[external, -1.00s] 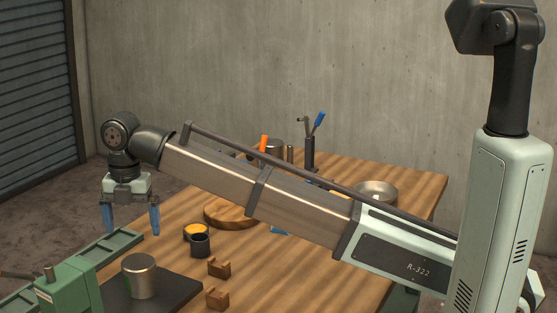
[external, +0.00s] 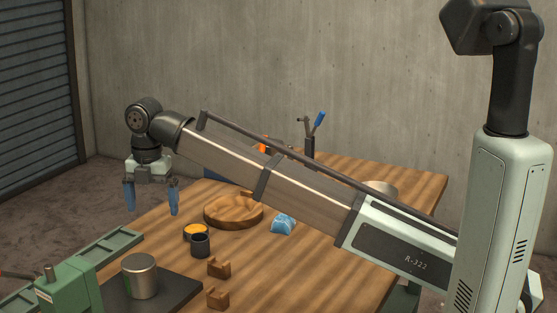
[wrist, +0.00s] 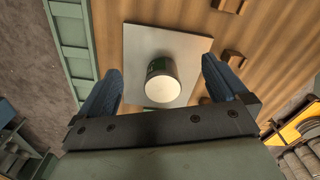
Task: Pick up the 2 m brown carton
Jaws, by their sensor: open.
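I cannot make out a clear brown carton in either view. Two small brown notched blocks sit on the table, one nearer the middle (external: 218,268) and one at the front edge of the picture (external: 217,299). Brown blocks also show in the wrist view, at the top (wrist: 231,5) and right (wrist: 232,58). My gripper (external: 152,212) is open and empty, blue fingers pointing down, in the air over the table's left side. In the wrist view, a metal can (wrist: 162,84) with a green label appears between the fingers (wrist: 161,65), on a flat plate (wrist: 140,40).
The metal can (external: 140,276) stands on a dark plate (external: 180,295) beside a green vise-like tool (external: 68,292). A round wooden tray (external: 233,222), a dark cup (external: 200,246), an orange-topped item (external: 195,232) and a blue crumpled thing (external: 283,224) lie on the table.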

